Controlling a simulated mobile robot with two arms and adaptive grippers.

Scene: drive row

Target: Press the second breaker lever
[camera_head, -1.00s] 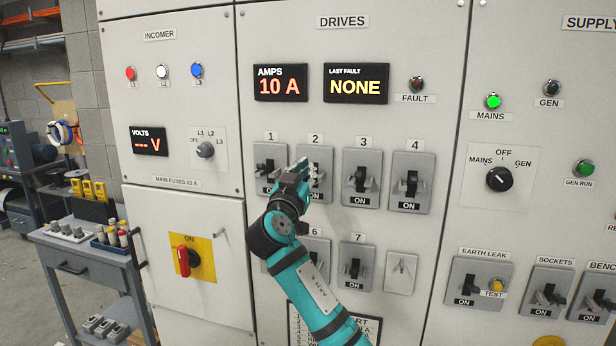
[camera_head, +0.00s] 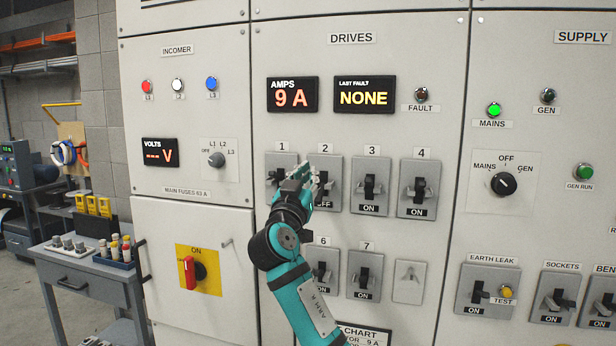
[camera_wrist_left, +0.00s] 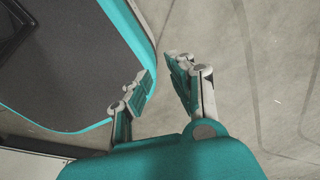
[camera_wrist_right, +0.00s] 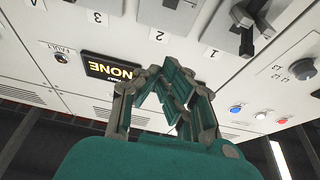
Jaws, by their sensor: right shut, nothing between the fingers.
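The second breaker (camera_head: 328,172) is a grey plate with a black lever, under the label 2 on the DRIVES panel. Its tag reads OFF. My right gripper (camera_head: 311,178) is shut and empty, in front of the left part of this breaker and hiding part of its lever. I cannot tell whether it touches the lever. In the right wrist view the shut fingers (camera_wrist_right: 178,88) lie below the second breaker (camera_wrist_right: 168,14), whose lever is mostly out of frame. My left gripper (camera_wrist_left: 161,72) is open and empty above the floor, seen only in the left wrist view.
Breaker 1 (camera_head: 275,160) is close left of the right gripper, partly hidden. Breakers 3 (camera_head: 370,185) and 4 (camera_head: 418,188) stand to the right, both tagged ON. The AMPS display (camera_head: 292,95) reads 9 A. A grey trolley (camera_head: 85,275) stands at the left.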

